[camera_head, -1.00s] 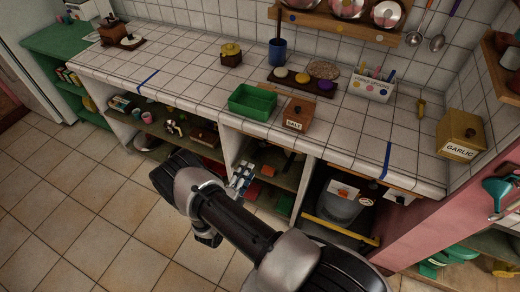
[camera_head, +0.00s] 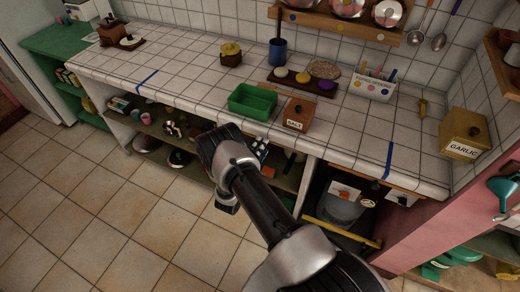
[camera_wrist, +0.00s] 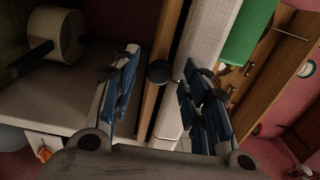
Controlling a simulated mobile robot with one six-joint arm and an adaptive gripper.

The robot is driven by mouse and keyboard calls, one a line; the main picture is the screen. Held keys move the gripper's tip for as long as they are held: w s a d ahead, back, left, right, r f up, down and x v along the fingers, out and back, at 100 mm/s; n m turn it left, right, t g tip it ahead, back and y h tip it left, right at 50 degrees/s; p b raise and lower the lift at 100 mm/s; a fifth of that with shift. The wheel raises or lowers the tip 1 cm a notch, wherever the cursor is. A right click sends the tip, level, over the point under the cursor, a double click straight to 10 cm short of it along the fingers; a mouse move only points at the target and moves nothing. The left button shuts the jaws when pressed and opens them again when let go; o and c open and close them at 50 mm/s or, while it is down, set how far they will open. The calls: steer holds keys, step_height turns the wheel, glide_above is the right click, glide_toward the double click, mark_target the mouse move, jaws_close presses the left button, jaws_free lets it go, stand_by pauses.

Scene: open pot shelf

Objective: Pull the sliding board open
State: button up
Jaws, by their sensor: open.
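The sliding board (camera_wrist: 155,100) shows in the wrist view as a wooden edge running along the underside of the white tiled counter (camera_wrist: 205,35). A dark round knob (camera_wrist: 160,72) sits on its front. My gripper (camera_wrist: 162,64) is open, with one blue-padded finger on each side of the knob; a gap shows on both sides, and I see no contact. In the head view my gripper (camera_head: 259,150) is at the counter's front edge, below the green box. There my arm hides the knob and the board near it.
On the counter stand a green box (camera_head: 252,101) and a wooden salt box (camera_head: 298,113). Below it are open shelves with several items, and a bay with a grey pot (camera_head: 340,207) and a yellow bar (camera_head: 342,232). The tiled floor in front is clear.

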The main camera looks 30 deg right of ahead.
steer(key=shift+c, duration=0.4)
jaws_close()
